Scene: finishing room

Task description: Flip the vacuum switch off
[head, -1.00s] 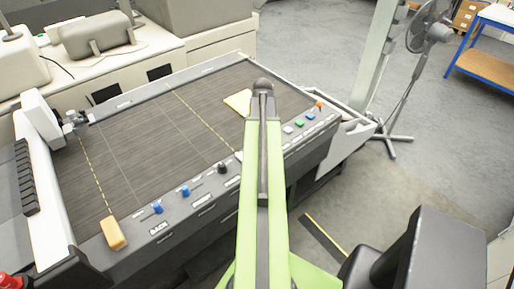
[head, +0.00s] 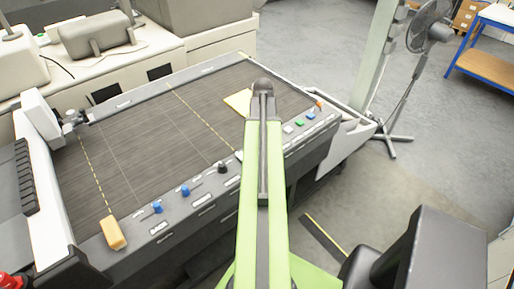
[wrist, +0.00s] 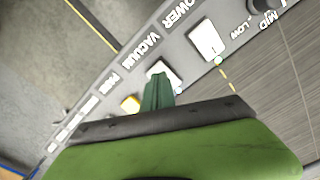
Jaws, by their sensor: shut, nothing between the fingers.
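In the wrist view, the white vacuum switch (wrist: 173,72) sits on the grey panel beside the VACUUM label. A small reddish dot shows at its edge near my gripper. My gripper (wrist: 157,82) is shut and empty, its dark green fingers at the switch and covering part of it. I cannot tell whether they touch it. Which way the switch is tipped is unclear. In the head view, my own arm hides the gripper and this switch.
A white switch (wrist: 206,40) by the POWER label has a small green dot beside it. The table's dark slatted bed (head: 150,130) is mostly clear; a fan (head: 428,30) stands behind right.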

